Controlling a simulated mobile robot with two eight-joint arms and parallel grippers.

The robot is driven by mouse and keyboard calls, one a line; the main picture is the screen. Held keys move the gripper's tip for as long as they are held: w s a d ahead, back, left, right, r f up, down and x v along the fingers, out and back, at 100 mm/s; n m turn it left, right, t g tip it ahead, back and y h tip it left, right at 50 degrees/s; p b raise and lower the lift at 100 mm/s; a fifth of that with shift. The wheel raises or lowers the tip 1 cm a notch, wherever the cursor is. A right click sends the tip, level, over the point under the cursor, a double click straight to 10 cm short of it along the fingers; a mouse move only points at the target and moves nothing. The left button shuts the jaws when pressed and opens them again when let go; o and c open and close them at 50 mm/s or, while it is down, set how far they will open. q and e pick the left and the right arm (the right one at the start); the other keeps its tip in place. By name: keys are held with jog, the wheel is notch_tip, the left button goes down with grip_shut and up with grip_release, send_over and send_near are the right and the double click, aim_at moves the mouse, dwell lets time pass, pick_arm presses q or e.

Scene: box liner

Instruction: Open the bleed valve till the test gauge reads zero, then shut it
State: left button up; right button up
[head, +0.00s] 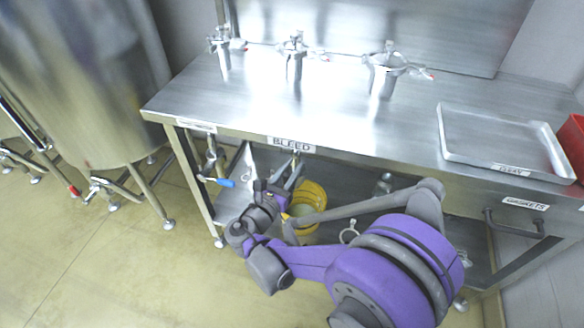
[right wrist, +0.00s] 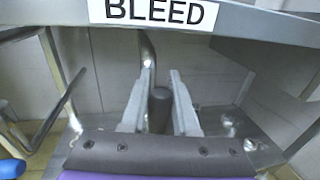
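The BLEED label (head: 291,144) is on the front edge of the steel table; it also fills the top of the right wrist view (right wrist: 153,12). My right gripper (head: 286,176) is under this edge, below the label. In the right wrist view its two pale fingers (right wrist: 159,102) stand apart on either side of a dark grey upright cylinder (right wrist: 160,112). I cannot tell whether they press on it. A thin metal pipe (right wrist: 148,48) comes down behind the left finger. I cannot make out a test gauge or a reading. My left gripper is not in view.
A yellow bucket (head: 312,193) stands below, partly behind my right arm. A blue-handled lever (head: 224,183) is at the table's left end. A tray (head: 470,161) and a red bin (head: 572,146) are at right. A steel tank (head: 85,70) stands left; the front-left floor is clear.

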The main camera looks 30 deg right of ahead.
grip_shut()
dwell(1.1)
